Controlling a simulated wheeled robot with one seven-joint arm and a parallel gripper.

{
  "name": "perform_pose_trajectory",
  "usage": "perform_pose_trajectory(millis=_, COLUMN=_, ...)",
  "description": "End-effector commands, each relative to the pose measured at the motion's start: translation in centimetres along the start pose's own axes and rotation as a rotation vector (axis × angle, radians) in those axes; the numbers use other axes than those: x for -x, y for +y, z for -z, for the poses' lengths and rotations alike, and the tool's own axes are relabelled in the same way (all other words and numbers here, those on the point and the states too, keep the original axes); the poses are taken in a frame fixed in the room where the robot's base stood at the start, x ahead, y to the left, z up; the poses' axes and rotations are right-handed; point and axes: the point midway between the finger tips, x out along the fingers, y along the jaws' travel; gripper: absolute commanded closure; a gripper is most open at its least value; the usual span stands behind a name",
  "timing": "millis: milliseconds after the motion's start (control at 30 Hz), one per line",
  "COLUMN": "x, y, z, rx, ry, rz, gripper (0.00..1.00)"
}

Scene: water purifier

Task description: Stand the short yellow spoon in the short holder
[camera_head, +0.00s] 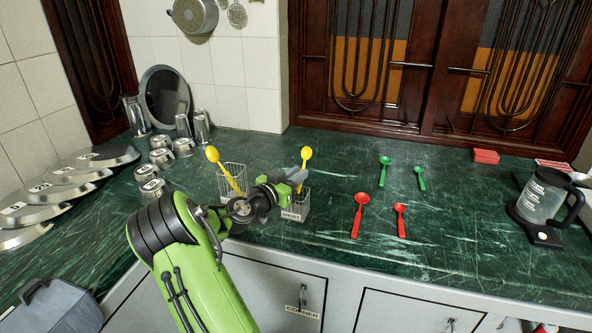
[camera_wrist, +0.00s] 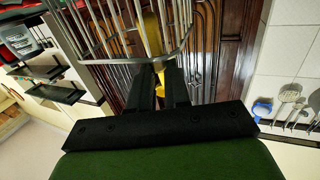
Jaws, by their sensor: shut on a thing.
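The short yellow spoon (camera_head: 306,154) is upright, bowl up, over the short wire holder (camera_head: 304,206), whose front label reads "SHORT". My gripper (camera_head: 302,181) is shut on this spoon just above the holder. In the wrist view, my gripper fingers (camera_wrist: 159,88) close on yellow close to the holder's wire rim (camera_wrist: 180,52). The spoon's yellow handle (camera_wrist: 152,36) shows behind or between the wires. How deep its lower end sits is hidden. Another yellow spoon (camera_head: 213,154) leans in the wire holder (camera_head: 233,172) on the left.
Two red spoons (camera_head: 359,214) (camera_head: 400,219) and two green spoons (camera_head: 384,168) (camera_head: 419,177) lie on the green counter to the right. A pitcher (camera_head: 543,197) stands far right. Metal cups (camera_head: 162,158) and lids (camera_head: 97,157) are left. The counter's front middle is clear.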

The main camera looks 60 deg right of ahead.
Motion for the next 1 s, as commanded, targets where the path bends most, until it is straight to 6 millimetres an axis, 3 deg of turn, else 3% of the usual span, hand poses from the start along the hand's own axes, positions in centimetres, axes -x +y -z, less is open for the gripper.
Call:
perform_pose_trajectory(millis=267, x=-0.01, y=0.02, z=-0.12, rx=-0.001, ry=0.000, rz=0.000, gripper=1.00)
perform_pose_trajectory(millis=300, x=-0.01, y=0.02, z=-0.12, rx=-0.001, ry=0.000, rz=0.000, gripper=0.77)
perform_pose_trajectory(millis=467, x=-0.01, y=0.02, z=-0.11, rx=-0.001, ry=0.000, rz=0.000, gripper=0.53)
perform_pose_trajectory(millis=1000, x=0.00, y=0.01, z=-0.11, rx=-0.001, ry=0.000, rz=0.000, gripper=0.53)
